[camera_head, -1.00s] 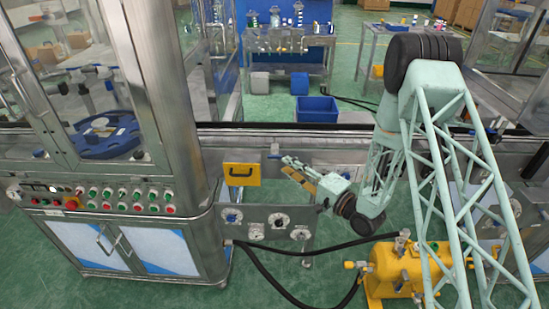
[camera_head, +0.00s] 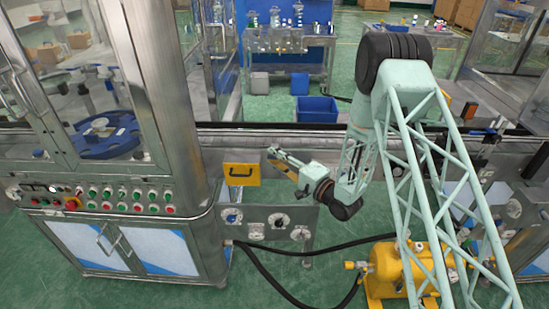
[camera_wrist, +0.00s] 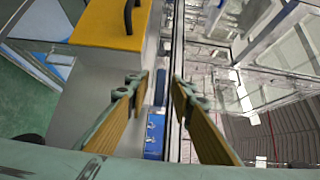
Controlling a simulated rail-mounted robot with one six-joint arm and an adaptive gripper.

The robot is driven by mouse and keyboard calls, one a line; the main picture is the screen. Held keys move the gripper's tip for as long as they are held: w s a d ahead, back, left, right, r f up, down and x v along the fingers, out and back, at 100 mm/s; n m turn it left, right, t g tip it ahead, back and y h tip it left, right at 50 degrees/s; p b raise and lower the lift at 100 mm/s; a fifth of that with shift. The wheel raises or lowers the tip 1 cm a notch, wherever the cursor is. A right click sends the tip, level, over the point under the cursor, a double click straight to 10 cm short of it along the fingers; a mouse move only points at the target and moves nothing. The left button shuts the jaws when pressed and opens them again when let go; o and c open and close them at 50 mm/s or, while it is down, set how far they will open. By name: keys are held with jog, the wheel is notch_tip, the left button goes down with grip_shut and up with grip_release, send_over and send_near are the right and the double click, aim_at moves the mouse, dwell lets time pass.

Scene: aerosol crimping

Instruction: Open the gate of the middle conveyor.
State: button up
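A yellow panel with a black handle (camera_head: 241,174) is on the front side of the middle conveyor (camera_head: 285,132), beside the steel cabinet. I take it for the gate; it appears closed. In the wrist view the yellow panel (camera_wrist: 108,24) is at the upper left, its black handle partly cut off by the top edge. My gripper (camera_head: 271,156) is just right of the panel, apart from the handle and pointing left. In the wrist view my gripper (camera_wrist: 157,86) is open, with nothing between its tan-padded fingers.
The steel crimping machine (camera_head: 172,90) with its glass doors and button row stands left of the panel. Knobs (camera_head: 278,220) sit on the plate below. A yellow tank (camera_head: 385,270) and black hoses (camera_head: 275,280) are on the floor at front. A blue bin (camera_head: 317,109) stands behind the conveyor.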

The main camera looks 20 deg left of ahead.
jog(key=shift+c, duration=0.6)
grip_shut()
jog(key=s+d+b, duration=0.1)
jog(key=s+d, duration=0.1)
jog(key=s, duration=0.4)
jog(key=shift+s, duration=0.2)
jog(key=shift+f, duration=0.1)
jog(key=shift+o, duration=0.6)
grip_release()
